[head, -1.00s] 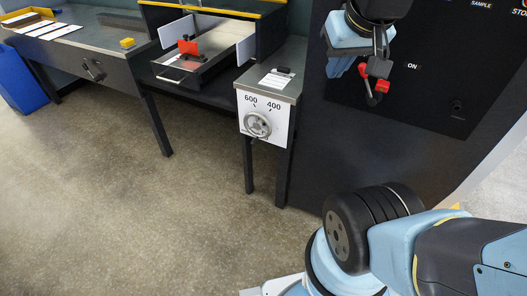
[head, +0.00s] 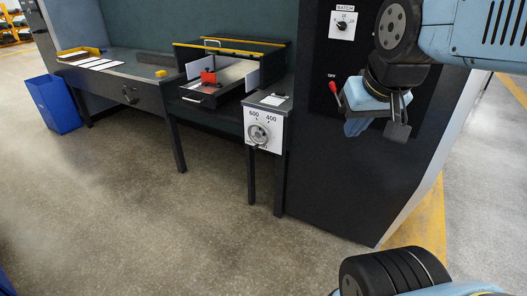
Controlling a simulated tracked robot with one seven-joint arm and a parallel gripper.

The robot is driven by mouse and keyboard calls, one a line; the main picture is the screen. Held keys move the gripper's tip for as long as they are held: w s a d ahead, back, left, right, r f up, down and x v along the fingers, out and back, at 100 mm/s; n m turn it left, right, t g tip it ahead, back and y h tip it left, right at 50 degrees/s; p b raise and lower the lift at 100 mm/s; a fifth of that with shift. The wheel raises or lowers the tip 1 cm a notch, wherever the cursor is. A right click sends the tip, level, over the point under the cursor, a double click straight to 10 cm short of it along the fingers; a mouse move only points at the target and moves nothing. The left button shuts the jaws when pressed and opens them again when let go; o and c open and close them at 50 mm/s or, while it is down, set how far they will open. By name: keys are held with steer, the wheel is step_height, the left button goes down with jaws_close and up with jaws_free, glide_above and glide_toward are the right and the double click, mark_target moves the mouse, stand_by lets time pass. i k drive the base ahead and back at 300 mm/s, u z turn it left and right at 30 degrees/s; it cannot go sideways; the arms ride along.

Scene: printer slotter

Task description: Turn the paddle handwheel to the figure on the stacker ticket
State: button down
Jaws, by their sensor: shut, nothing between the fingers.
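The paddle handwheel (head: 259,134) is a grey round wheel on a white dial plate (head: 274,121). The plate shows 600 at upper left and 400 at upper right; the lower figures are partly hidden by the wheel. My gripper (head: 397,131) hangs at upper right before the dark cabinet, shut and empty, well right of the handwheel.
A dark cabinet (head: 325,160) with a red lever (head: 335,91) and a BATCH knob (head: 342,25) stands right of the handwheel. An open tray with a red piece (head: 208,78) is to the left. A blue bin (head: 53,104) stands far left. Floor in front is clear.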

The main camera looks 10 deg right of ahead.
mark_target(258, 134)
steer(key=u, duration=0.5)
steer(key=i, duration=1.45)
steer(key=z, duration=0.05)
